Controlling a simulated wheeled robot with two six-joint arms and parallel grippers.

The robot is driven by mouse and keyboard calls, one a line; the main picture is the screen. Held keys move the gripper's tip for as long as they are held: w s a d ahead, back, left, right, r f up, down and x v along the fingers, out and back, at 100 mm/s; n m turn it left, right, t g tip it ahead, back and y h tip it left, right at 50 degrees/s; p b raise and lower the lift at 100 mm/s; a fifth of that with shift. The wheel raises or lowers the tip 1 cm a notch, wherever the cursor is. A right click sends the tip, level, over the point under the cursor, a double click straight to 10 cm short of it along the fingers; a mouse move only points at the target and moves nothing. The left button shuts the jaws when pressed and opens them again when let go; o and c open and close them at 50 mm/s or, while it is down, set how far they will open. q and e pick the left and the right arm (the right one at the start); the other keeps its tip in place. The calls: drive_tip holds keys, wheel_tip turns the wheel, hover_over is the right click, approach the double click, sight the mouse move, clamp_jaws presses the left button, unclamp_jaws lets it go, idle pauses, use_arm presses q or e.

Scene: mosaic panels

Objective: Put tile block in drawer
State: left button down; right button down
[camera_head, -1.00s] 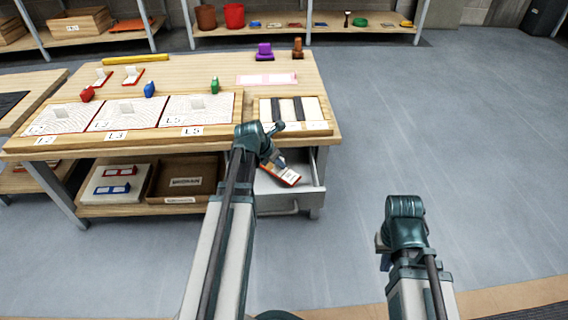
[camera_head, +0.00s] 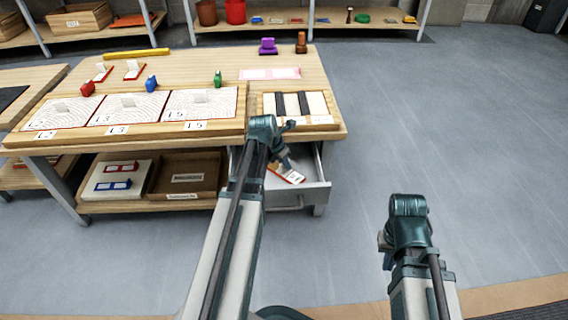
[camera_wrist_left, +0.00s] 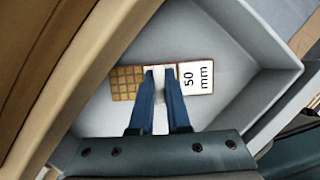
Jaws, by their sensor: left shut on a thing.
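The tile block (camera_head: 291,176) is a flat piece with a white label and a reddish edge. In the left wrist view the tile block (camera_wrist_left: 196,80) shows a "50 mm" label at one end and a brown tile grid at the other. My left gripper (camera_head: 279,166) is shut on its middle, and the left wrist view shows the fingers (camera_wrist_left: 159,72) there. The block is within the walls of the open grey drawer (camera_head: 318,187); I cannot tell whether it touches the floor. My right gripper (camera_head: 385,252) is away from the table over the floor, its jaws unclear.
The wooden table (camera_head: 215,60) above the drawer holds tiled panels (camera_head: 130,108), coloured clamps and a striped tray (camera_head: 298,105). A cardboard box (camera_head: 187,176) stands on the shelf left of the drawer. The floor to the right is clear.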

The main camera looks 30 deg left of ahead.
use_arm(q)
drive_tip(key=c, duration=0.9)
unclamp_jaws()
drive_tip(key=shift+r+p, duration=0.15)
drive_tip(key=shift+p, duration=0.15)
drive_tip(key=p+v, duration=1.1)
drive_tip(key=v, duration=0.1)
